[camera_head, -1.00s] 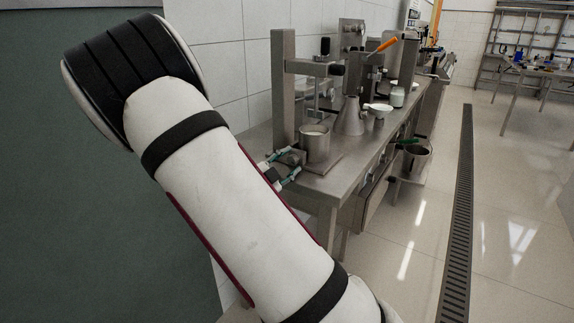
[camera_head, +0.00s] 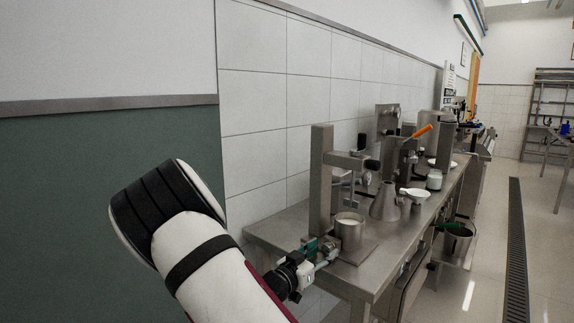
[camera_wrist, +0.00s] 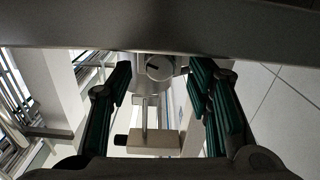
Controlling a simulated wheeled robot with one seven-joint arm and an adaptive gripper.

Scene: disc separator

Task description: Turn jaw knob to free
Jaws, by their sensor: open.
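A round metal knob (camera_wrist: 159,68) with a dark line on its face shows in the wrist view, just below a broad metal edge. I take it for the jaw knob. My gripper (camera_wrist: 160,82) is open, its green-padded fingers on either side of the knob with visible gaps. Whether the knob is fully between the pads in depth, I cannot tell. In the head view my gripper (camera_head: 319,252) is at the near end of the steel bench, beside a metal cup (camera_head: 349,236) with white contents. The knob cannot be made out there.
A metal post (camera_head: 320,180) with a side arm stands behind the cup.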

